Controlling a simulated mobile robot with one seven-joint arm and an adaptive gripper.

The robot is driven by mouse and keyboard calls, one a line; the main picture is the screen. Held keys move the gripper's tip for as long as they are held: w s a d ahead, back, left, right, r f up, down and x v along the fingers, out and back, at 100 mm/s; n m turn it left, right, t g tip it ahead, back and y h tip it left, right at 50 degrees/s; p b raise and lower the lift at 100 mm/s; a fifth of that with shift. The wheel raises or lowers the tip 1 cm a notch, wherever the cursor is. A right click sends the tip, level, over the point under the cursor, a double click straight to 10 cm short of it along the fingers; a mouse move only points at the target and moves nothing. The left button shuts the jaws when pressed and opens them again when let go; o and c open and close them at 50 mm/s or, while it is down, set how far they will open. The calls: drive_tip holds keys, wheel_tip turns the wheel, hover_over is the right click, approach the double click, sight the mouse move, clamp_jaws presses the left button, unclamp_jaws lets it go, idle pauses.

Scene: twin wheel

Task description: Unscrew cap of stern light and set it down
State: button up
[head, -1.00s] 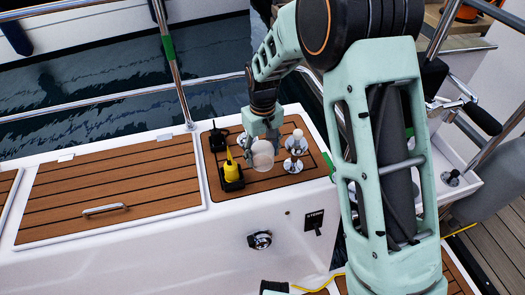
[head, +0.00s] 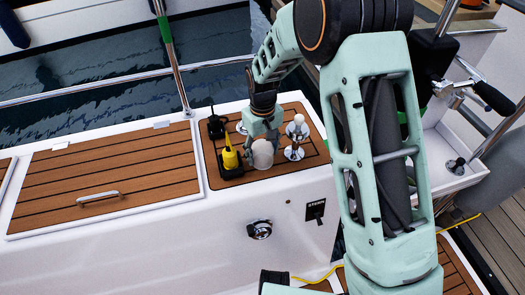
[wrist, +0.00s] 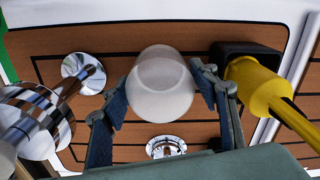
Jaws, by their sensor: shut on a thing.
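My gripper (head: 262,142) is shut on a frosted white, rounded cap (head: 263,154) over the small teak panel. In the wrist view my gripper (wrist: 160,95) has a blue-padded finger on each side of the cap (wrist: 160,88). A round chrome base (wrist: 165,147) shows apart from the cap; it looks like the stern light's base. In the head view, a chrome fitting (head: 241,127) stands behind my gripper. I cannot tell whether the cap touches the panel. The cap's underside is hidden.
A yellow-and-black device (head: 230,160) stands close left of the cap, with a black one (head: 215,126) behind. A white-topped chrome fitting (head: 297,128) and a lower chrome one (head: 293,152) stand right. The large teak hatch (head: 105,180) is mostly clear.

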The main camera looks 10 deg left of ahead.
drive_tip(key=shift+f, duration=0.4)
drive_tip(key=o, duration=1.5)
drive_tip(key=shift+r, duration=0.1)
wheel_tip(320, 180, up, 12)
drive_tip(key=shift+f, duration=0.2)
drive_tip(key=shift+r, duration=0.15)
drive_tip(key=shift+d, duration=0.15)
